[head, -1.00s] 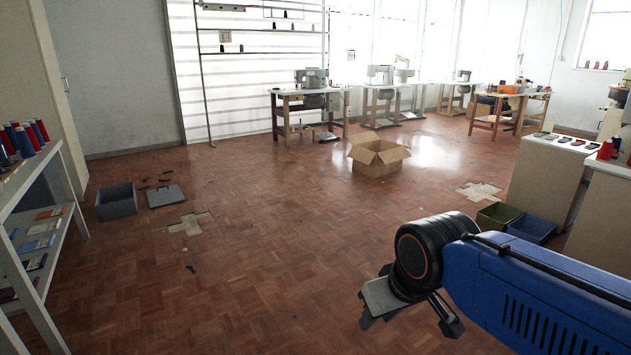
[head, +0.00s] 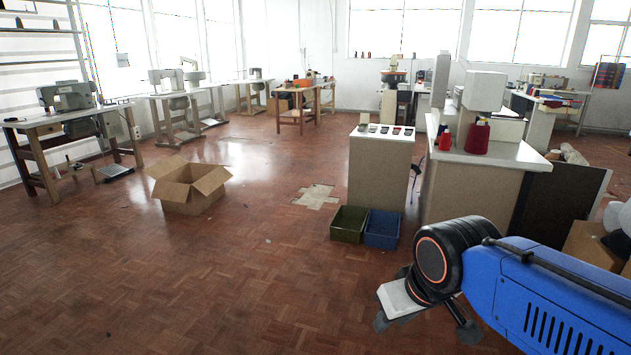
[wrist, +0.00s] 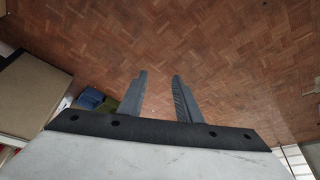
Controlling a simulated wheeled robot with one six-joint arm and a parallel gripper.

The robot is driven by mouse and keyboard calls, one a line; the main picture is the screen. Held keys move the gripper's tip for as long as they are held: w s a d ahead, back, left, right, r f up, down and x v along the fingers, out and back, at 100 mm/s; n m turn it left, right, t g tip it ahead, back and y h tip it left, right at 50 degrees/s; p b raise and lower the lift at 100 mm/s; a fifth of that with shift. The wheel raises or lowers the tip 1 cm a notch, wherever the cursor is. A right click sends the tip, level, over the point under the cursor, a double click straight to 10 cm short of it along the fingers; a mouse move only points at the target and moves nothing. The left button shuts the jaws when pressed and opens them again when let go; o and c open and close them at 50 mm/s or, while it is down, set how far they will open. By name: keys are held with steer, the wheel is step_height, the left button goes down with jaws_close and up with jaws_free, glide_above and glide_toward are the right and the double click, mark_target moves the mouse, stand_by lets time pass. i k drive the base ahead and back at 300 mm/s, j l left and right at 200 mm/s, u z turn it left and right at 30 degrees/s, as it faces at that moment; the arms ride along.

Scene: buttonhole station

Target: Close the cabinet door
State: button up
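No cabinet door can be made out in the present views. The nearest cabinet-like piece is a beige pedestal (head: 378,172) at mid right in the head view, with plain faces and small dark items on top. My gripper (head: 425,328) is at the lower right of the head view, apart from everything. In the wrist view my gripper (wrist: 158,95) has its two grey fingers apart, with only floor between them. It is open and empty.
An open cardboard box (head: 188,187) stands on the parquet floor. A green bin (head: 348,225) and a blue bin (head: 382,229) sit before the pedestal. A white-topped counter (head: 468,190) is at right. Sewing tables (head: 60,125) line the back left. The floor at front left is clear.

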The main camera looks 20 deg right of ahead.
mark_target(565, 195)
steer(key=i+l+z, duration=0.2)
steer(key=i+z, duration=1.1)
steer(key=i+j+z, duration=0.25)
steer(key=z, duration=0.15)
steer(key=i+l+z, duration=0.1)
steer(key=i+z, duration=0.15)
steer(key=i, duration=0.2)
steer(key=i+z, duration=0.25)
steer(key=i, duration=0.2)
steer(key=l+z, duration=0.2)
steer(key=k, duration=0.05)
